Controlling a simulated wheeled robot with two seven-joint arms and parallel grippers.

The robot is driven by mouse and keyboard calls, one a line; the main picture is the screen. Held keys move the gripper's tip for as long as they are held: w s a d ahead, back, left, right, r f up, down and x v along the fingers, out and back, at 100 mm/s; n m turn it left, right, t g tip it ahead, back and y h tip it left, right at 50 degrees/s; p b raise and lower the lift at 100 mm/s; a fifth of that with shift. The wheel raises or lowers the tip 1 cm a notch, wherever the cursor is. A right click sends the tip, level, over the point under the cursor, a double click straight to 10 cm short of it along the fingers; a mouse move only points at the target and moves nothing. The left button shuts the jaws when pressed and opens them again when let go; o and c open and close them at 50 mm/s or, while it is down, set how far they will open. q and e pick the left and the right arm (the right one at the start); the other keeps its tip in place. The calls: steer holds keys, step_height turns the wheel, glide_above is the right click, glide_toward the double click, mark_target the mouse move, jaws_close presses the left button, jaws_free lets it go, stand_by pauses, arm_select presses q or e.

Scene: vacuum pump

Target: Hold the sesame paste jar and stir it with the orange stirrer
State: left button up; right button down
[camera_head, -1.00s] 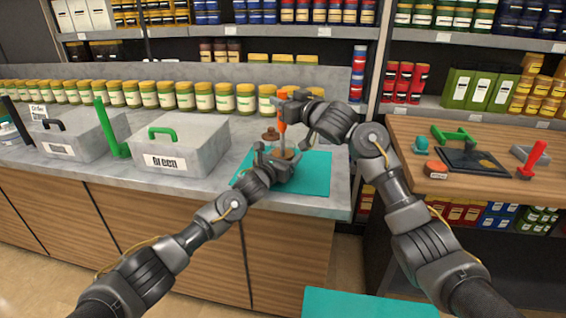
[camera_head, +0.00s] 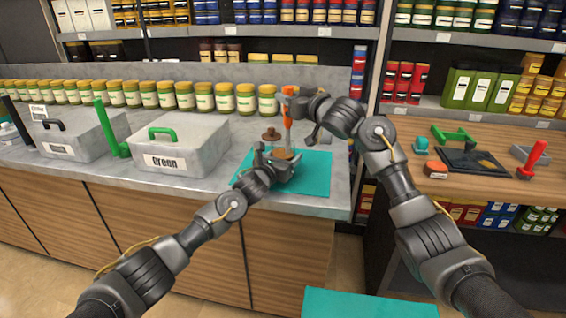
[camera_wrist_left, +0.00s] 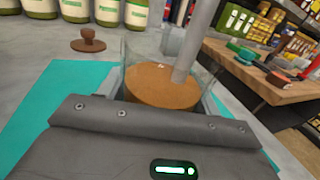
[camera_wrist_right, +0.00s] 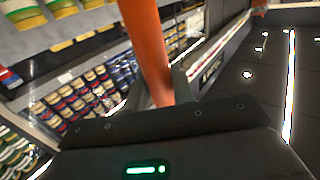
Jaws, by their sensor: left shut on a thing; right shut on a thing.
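The sesame paste jar is a clear glass vessel with brown paste (camera_wrist_left: 160,86), standing on the teal mat (camera_head: 316,180). My left gripper (camera_head: 276,162) is shut around the jar low on its sides. The orange stirrer (camera_head: 287,106) stands nearly upright above the jar, and its orange handle (camera_wrist_right: 150,45) fills the middle of the right wrist view. My right gripper (camera_head: 294,101) is shut on that handle. In the left wrist view the stirrer's grey shaft (camera_wrist_left: 192,48) reaches down into the paste, leaning slightly. The shaft's lower end is hidden in the paste.
A brown lid with a knob (camera_wrist_left: 88,40) lies on the counter behind the jar. A row of labelled jars (camera_head: 205,97) lines the counter's back. A grey box marked Green (camera_head: 180,143) stands to the left. A wooden table (camera_head: 480,183) with tools is at right.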

steer(key=shift+w+a+r, duration=0.1)
steer(key=shift+a+r, duration=0.15)
steer(key=shift+r, duration=1.7)
steer(key=shift+a+r, duration=0.2)
steer(key=shift+r, duration=1.75)
steer(key=shift+w+a+r, duration=0.1)
steer(key=shift+a+r, duration=0.15)
steer(key=shift+r, duration=1.7)
arm_select(q)
steer(key=o, duration=1.3)
steer(key=v, duration=1.2)
arm_select(e)
steer(key=shift+s, duration=0.1)
